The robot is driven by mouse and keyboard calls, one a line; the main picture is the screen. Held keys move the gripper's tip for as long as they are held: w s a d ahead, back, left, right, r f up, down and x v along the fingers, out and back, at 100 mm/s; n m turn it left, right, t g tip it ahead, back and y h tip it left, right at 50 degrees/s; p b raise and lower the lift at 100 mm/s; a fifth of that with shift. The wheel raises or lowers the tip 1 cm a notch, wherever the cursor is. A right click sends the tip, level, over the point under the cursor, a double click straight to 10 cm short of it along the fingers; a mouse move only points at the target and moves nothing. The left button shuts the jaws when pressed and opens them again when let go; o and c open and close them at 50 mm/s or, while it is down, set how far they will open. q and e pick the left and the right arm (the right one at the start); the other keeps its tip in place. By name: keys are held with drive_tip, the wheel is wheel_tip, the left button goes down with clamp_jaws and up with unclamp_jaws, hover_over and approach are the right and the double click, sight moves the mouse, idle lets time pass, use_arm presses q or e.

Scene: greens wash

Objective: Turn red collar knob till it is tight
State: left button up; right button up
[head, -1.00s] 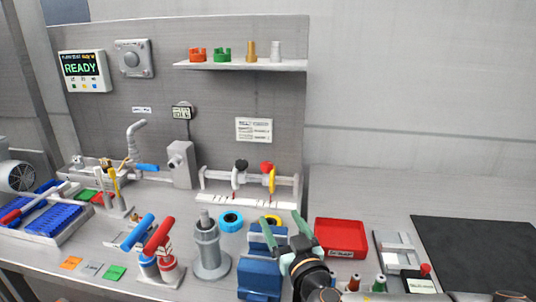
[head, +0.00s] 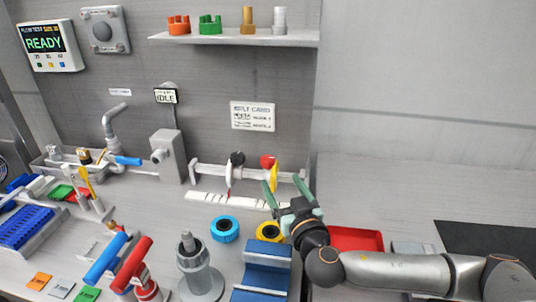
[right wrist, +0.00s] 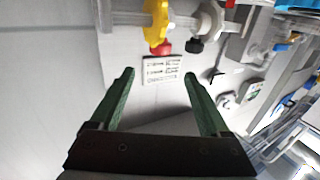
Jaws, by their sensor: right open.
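A red knob (head: 267,161) sits on top of a yellow collar (head: 274,176) on the rail fixture at the back of the bench. In the right wrist view, the red knob (right wrist: 160,48) and the yellow collar (right wrist: 158,18) are at the top middle. My right gripper (head: 284,181) is open and empty, just in front of and right of the yellow collar. In the right wrist view, its green fingertips (right wrist: 160,73) are apart, with the red knob beyond the gap between them. It is not touching the knob there. My left gripper is not in view.
A black knob (head: 237,158) on a white collar stands left of the red one on the same rail (head: 211,173). A white scale strip lies in front. A blue block (head: 266,262), blue ring (head: 225,229) and red tray (head: 357,240) are close to my right arm.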

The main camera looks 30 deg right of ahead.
sight(270, 162)
drive_tip(key=w, duration=0.4)
drive_tip(key=w+d, duration=0.1)
drive_tip(key=w, duration=0.2)
drive_tip(key=w+d, duration=0.1)
drive_tip(key=w, duration=0.3)
drive_tip(key=shift+w+d, duration=0.1)
drive_tip(key=shift+w, duration=0.2)
clamp_jaws()
